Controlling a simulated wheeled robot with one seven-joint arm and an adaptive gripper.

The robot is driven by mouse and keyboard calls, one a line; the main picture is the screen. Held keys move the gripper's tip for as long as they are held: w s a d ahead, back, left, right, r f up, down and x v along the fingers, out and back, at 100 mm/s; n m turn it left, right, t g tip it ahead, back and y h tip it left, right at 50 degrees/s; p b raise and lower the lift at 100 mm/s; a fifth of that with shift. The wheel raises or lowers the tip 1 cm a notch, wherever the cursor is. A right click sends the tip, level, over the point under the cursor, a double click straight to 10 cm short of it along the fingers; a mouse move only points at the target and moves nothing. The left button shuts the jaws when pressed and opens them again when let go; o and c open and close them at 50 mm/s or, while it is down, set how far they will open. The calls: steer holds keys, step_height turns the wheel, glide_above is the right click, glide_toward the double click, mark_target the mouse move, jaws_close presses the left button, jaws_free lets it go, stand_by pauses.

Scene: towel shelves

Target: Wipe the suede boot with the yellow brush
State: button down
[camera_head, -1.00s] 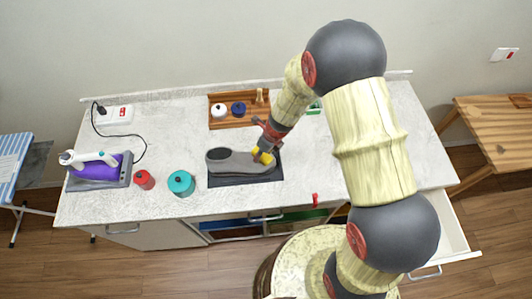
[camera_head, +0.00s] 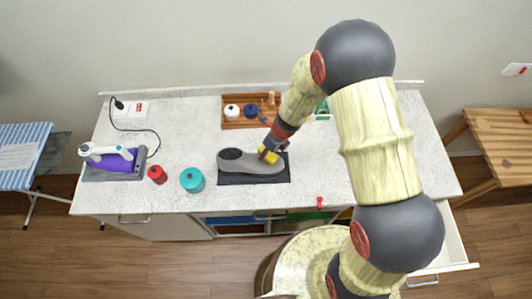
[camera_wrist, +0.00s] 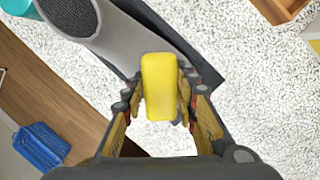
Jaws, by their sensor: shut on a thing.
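The grey suede boot (camera_head: 240,162) lies on a dark mat (camera_head: 236,180) on the white counter, its dark opening to the left. In the wrist view the boot (camera_wrist: 125,38) runs from the upper left toward the middle. My gripper (camera_head: 272,148) is shut on the yellow brush (camera_wrist: 160,88), which sits between both fingers. In the head view the brush (camera_head: 268,155) is at the boot's right, toe end, against or just above it; I cannot tell whether they touch. The brush's underside is hidden.
A wooden tray (camera_head: 240,124) with small jars stands behind the boot. A teal pot (camera_head: 193,180), a red jar (camera_head: 157,174) and a purple iron (camera_head: 112,161) stand to the left. The counter right of the mat is mostly clear. An open drawer (camera_head: 456,240) juts out at right.

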steer(key=shift+p+v, duration=0.85)
steer(key=shift+v, duration=0.3)
steer(key=shift+w+a+r, duration=0.1)
steer(key=shift+w, duration=0.1)
steer(key=p+v, duration=0.3)
steer(key=shift+w+a+r, duration=0.1)
